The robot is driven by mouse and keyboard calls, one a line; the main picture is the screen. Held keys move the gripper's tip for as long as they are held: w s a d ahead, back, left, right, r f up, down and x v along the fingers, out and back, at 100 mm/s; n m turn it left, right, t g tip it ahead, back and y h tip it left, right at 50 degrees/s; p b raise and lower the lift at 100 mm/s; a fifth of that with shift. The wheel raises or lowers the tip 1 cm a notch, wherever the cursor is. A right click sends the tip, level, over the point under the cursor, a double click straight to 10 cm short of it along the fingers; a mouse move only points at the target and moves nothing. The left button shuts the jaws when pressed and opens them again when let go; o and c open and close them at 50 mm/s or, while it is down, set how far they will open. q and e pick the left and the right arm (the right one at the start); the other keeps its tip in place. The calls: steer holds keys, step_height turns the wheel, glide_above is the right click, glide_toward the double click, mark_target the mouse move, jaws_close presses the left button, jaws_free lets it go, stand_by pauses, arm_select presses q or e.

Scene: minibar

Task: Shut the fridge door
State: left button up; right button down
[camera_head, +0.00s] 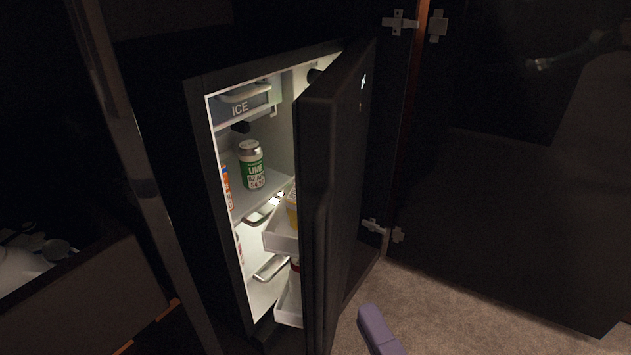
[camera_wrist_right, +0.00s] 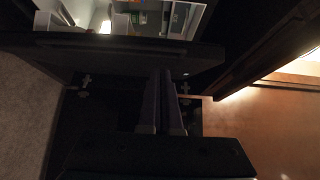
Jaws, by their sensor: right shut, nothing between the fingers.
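The black fridge door (camera_head: 337,190) stands partly open, hinged at the right of the lit fridge (camera_head: 197,130). Its edge faces me in the head view, and the door (camera_wrist_right: 120,57) spans the upper part of the right wrist view. My right gripper (camera_head: 371,313) is at the bottom of the head view, to the right of the door, on its outer side. In the wrist view its fingers (camera_wrist_right: 163,74) are together and empty, pointing at the door. I cannot tell whether they touch it. My left gripper is not in view.
Inside the fridge are an ice compartment (camera_head: 240,108), a green can (camera_head: 251,168) and door shelves (camera_head: 283,236). An open dark cabinet door (camera_head: 490,210) stands at the right. Carpet (camera_head: 450,310) lies free below. A drawer (camera_head: 80,300) is at lower left.

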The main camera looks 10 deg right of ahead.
steer(key=w+d+r+n+g+y+p, duration=0.1)
steer(key=w+d+r+y+p, duration=0.1)
steer(key=d+r, duration=0.4)
steer(key=w+d+r+n+y+p, duration=0.15)
steer(key=d+r, duration=0.25)
steer(key=r, duration=0.4)
steer(key=shift+s+a+f+b+x, duration=0.15)
steer(key=shift+a+b+x, duration=0.3)
steer(key=shift+x, duration=1.75)
steer(key=shift+s+a+b+x, duration=0.25)
steer(key=shift+a+b+x, duration=0.25)
steer(key=shift+x, duration=1.75)
steer(key=shift+s+a+f+b+x, duration=0.1)
steer(key=shift+s+a+b+x, duration=0.25)
steer(key=shift+x, duration=1.85)
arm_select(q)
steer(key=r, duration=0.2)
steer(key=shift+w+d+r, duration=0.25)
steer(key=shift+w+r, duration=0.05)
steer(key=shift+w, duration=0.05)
arm_select(e)
steer(key=shift+w+a, duration=0.1)
steer(key=shift+w, duration=0.1)
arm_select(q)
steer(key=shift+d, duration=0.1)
